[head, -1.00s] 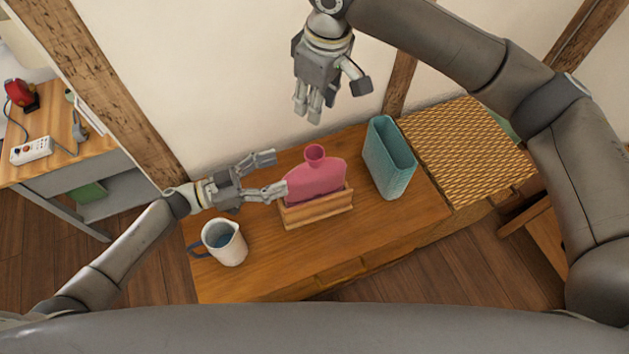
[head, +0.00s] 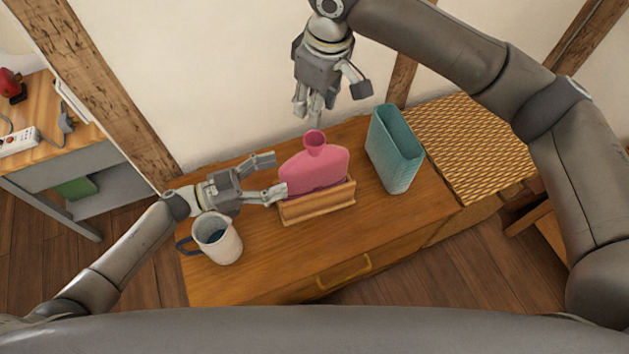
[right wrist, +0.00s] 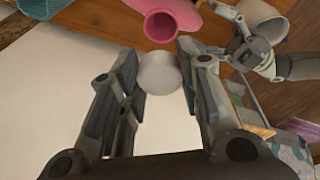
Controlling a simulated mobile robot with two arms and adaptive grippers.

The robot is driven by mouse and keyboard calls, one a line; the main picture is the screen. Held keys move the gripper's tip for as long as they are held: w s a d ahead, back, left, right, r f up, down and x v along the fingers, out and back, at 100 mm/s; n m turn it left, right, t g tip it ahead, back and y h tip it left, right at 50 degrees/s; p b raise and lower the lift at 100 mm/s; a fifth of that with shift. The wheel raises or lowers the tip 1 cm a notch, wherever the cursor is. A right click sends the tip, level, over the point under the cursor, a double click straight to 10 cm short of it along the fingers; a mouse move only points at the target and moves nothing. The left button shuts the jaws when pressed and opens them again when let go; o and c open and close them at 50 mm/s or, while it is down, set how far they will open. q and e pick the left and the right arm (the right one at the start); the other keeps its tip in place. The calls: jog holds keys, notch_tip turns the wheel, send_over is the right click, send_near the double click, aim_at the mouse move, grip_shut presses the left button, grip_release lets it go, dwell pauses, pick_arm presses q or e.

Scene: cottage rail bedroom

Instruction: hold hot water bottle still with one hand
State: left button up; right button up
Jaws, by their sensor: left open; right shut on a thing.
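The pink hot water bottle (head: 314,170) stands upright in a wooden holder (head: 318,205) on the wooden cabinet top, its open neck facing up. The bottle's mouth also shows in the right wrist view (right wrist: 161,25). My left gripper (head: 271,175) is open at the bottle's left side. One fingertip is at the bottle's lower left edge; I cannot tell whether it touches. My right gripper (head: 332,104) is above and behind the bottle. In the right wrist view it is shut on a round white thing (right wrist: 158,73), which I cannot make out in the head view.
A white jug (head: 218,240) with a dark handle, holding dark liquid, stands just below my left gripper. A teal container (head: 394,150) stands right of the bottle. A woven surface (head: 460,145) lies further right. The cabinet front (head: 345,272) has a handle. The front top is clear.

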aim_at(303, 167)
pick_arm(q)
jog(key=x, duration=0.7)
jog(key=shift+d, duration=0.25)
grip_shut()
pick_arm(e)
jog(key=shift+f, duration=2.45)
